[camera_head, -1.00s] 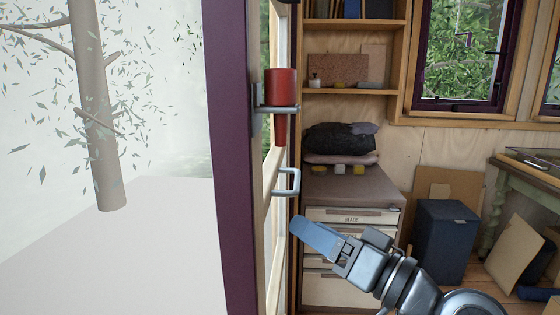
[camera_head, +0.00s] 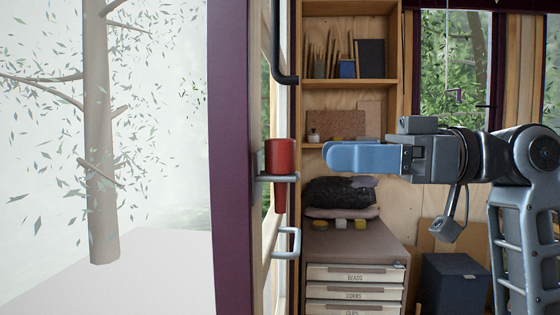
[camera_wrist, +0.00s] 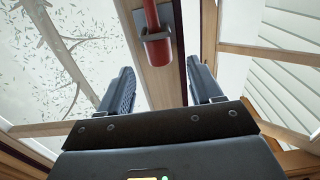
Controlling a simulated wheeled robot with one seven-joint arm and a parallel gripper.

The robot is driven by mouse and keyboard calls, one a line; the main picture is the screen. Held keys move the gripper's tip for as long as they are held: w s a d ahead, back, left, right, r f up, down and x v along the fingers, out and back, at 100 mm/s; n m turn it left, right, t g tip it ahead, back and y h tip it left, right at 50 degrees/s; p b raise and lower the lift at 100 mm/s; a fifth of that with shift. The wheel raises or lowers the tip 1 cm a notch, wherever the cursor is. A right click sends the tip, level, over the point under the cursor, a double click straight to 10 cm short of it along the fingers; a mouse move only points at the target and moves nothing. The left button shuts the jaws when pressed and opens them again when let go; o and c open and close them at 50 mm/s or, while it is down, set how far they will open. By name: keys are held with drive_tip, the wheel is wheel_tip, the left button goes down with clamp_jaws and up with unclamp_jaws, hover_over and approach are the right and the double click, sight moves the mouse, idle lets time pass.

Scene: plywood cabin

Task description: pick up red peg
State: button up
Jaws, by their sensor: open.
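The red peg (camera_head: 280,160) stands upright in a grey metal holder (camera_head: 278,179) on the door edge, its wide top above the holder and its narrow end below. My gripper (camera_head: 328,157) is level with the peg's top, to its right and apart from it, pointing left. In the wrist view my gripper (camera_wrist: 160,88) is open and empty, its two fingers spread. The red peg (camera_wrist: 152,14) shows there beyond the fingers at the top, roughly midway between them, in its holder (camera_wrist: 155,37).
A pale handle (camera_head: 288,243) sits on the door edge (camera_head: 232,160) below the holder. A dark pipe (camera_head: 277,55) hangs above. Behind are a drawer cabinet (camera_head: 355,250), shelves (camera_head: 350,82) and a dark blue box (camera_head: 455,285). Open air lies between gripper and peg.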

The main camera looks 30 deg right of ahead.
sight(293, 173)
drive_tip(key=x, duration=0.3)
drive_tip(key=p+x, duration=0.1)
drive_tip(key=x, duration=0.2)
drive_tip(key=shift+w+a+f+p, duration=0.2)
drive_tip(key=shift+w+a+p, duration=0.05)
drive_tip(key=shift+p, duration=0.05)
drive_tip(key=shift+c, duration=0.2)
drive_tip(key=c, duration=1.1)
